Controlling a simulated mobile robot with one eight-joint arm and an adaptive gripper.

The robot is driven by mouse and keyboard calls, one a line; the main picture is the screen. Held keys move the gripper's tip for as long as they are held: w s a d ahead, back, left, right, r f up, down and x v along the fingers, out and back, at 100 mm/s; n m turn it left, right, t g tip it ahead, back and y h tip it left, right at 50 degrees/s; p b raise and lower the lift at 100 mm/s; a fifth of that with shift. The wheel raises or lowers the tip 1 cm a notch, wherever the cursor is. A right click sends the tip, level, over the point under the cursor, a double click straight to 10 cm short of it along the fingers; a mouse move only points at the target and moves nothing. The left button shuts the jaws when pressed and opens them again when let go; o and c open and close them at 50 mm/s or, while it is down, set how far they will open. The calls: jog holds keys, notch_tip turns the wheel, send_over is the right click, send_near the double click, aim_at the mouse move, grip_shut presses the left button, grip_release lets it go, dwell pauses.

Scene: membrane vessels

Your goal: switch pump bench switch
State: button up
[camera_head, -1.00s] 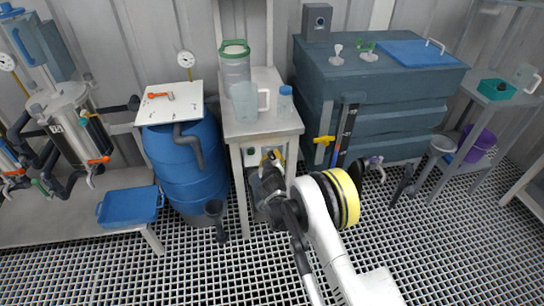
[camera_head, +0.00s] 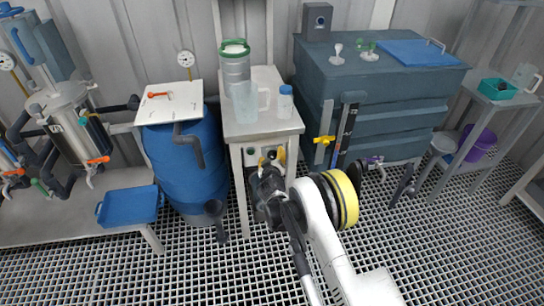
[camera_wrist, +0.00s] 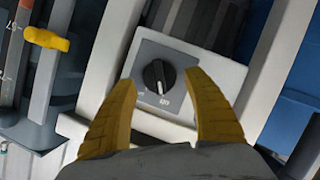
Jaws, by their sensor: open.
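The pump bench switch (camera_wrist: 159,77) is a black rotary knob with a pale pointer line on a light grey plate. In the wrist view it sits between the tips of my yellow fingers, with small labels beside it that are hard to read. The pointer line runs roughly up and down in that view. My gripper (camera_wrist: 160,84) is open around the knob's sides, and gaps show between fingers and knob.
A clear jug (camera_head: 246,103), a green-rimmed vessel (camera_head: 235,68) and a blue-capped bottle (camera_head: 285,103) stand on the bench. Grating floor is open in front.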

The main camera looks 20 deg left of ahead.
jog(key=shift+s, duration=0.1)
jog(key=v, duration=1.2)
